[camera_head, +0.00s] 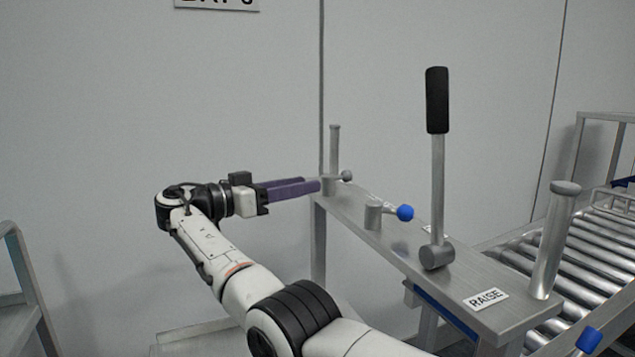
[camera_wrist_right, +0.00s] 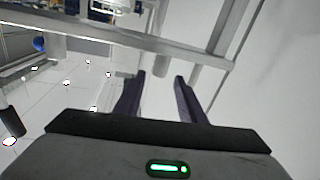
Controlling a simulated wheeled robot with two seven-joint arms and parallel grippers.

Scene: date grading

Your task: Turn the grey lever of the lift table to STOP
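The grey lever (camera_head: 346,176) is a small arm with a round grey knob on a short hub, at the far end of the lift table's metal console (camera_head: 400,243). In the head view it points right. My right gripper (camera_head: 314,187) comes in from the left with its purple fingers level, tips right beside the lever's hub. I cannot tell whether they touch it. In the right wrist view the fingers (camera_wrist_right: 160,76) stand apart with a gap between them. No STOP mark can be read. My left gripper is not in view.
On the console stand a blue-knobbed lever (camera_head: 404,212), a tall black-handled lever (camera_head: 436,100), a RAISE plate (camera_head: 486,299) and a thick post (camera_head: 552,240) at the near end. A roller conveyor (camera_head: 590,250) runs at the right. A wall stands behind.

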